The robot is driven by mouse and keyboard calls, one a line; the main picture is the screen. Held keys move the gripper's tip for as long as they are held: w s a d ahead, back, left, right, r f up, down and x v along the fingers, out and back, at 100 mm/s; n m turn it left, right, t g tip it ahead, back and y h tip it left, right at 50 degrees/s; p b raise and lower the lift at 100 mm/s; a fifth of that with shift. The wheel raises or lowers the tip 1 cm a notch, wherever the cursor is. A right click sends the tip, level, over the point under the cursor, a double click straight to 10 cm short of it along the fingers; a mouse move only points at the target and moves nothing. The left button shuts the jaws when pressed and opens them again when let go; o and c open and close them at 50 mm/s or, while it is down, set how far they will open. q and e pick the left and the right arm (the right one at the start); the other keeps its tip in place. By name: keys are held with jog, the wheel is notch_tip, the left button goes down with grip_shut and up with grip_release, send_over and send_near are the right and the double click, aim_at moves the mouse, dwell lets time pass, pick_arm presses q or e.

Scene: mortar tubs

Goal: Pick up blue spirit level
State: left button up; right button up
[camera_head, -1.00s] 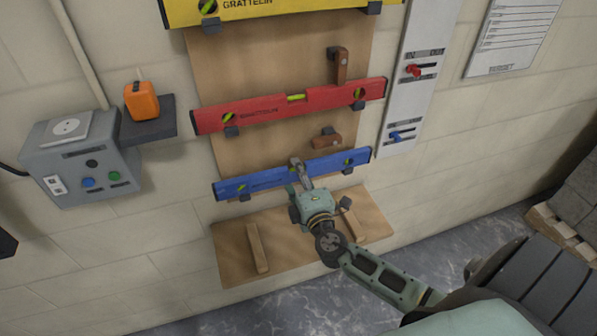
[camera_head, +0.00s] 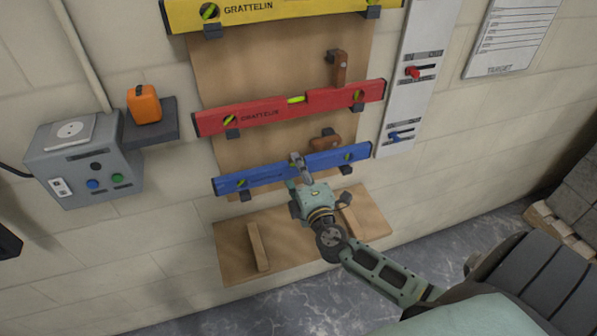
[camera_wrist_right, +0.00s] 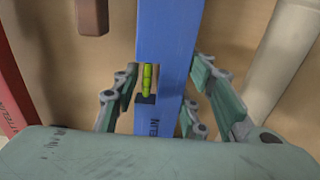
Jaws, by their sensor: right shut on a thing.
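The blue spirit level (camera_head: 262,177) is the lowest of the levels on the brown wall board, tilted up toward the right in the head view. My right gripper (camera_head: 297,163) is shut on it near its middle. In the right wrist view the blue level (camera_wrist_right: 168,30) runs between the fingers, with its yellow-green vial showing. Small dark brackets (camera_head: 245,195) sit just under the level; I cannot tell whether it still touches them. My left gripper is out of view.
A red level (camera_head: 270,116) and a yellow level (camera_head: 290,8) hang above. A small brown block (camera_head: 325,143) is just above the blue level. A wooden ledge (camera_head: 300,247) lies below. A grey socket box (camera_head: 85,160) and orange item (camera_head: 144,104) are left.

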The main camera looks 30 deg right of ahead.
jog(key=b+v, duration=0.2)
jog(key=v, duration=0.8)
dwell(0.5)
